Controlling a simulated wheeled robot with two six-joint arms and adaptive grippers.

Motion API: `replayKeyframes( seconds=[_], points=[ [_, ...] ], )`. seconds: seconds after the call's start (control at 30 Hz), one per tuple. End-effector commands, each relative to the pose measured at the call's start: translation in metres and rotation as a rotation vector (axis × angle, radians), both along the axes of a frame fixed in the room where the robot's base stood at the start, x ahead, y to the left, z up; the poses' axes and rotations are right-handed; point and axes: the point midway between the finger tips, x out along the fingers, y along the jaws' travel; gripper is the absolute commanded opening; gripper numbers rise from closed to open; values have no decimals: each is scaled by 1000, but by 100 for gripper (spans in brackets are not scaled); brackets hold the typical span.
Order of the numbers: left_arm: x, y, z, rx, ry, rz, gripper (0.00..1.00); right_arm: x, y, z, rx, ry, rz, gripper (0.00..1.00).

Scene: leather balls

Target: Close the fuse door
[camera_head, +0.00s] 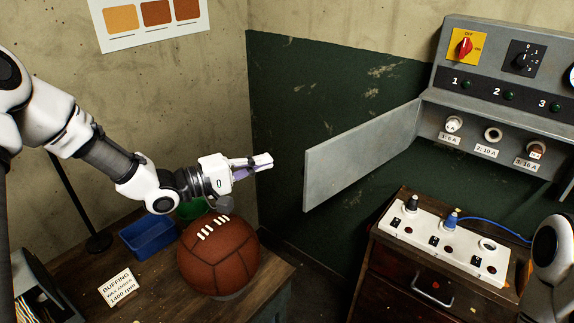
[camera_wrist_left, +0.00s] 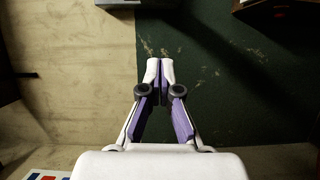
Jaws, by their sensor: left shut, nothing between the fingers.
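The fuse door (camera_head: 361,156) is a flat grey panel. It hangs open, swung out to the left from the grey fuse box (camera_head: 487,129) on the right. Behind it the fuse row shows, with labels 1: 6 A, 2: 10 A and 3: 16 A. My left gripper (camera_head: 265,162) is shut and empty, to the left of the door's free edge and apart from it. In the left wrist view its fingertips (camera_wrist_left: 158,68) are together over the dark green wall. My right gripper is not in view; only part of my right arm shows at the lower right edge.
A brown leather ball (camera_head: 218,254) sits on the wooden table (camera_head: 272,281) below my left gripper, near a blue bin (camera_head: 148,234) and a buffing card (camera_head: 119,287). A white socket strip (camera_head: 445,243) with plugs stands on a wooden cabinet (camera_head: 396,287) below the fuse box.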

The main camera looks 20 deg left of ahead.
Motion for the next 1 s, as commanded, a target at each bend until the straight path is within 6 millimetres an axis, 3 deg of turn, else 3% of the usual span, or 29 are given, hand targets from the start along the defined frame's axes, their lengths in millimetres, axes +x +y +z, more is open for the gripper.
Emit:
replayKeyframes(
  seconds=[0.17, 0.4, 1.0],
  points=[
    [28, -29, 1, 6, 2, -6, 0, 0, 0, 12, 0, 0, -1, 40],
    [8, -57, 0, 0, 1, -2, 0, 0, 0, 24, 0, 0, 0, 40],
    [5, -59, -3, 0, 1, 23, 0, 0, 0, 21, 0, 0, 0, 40]
  ],
)
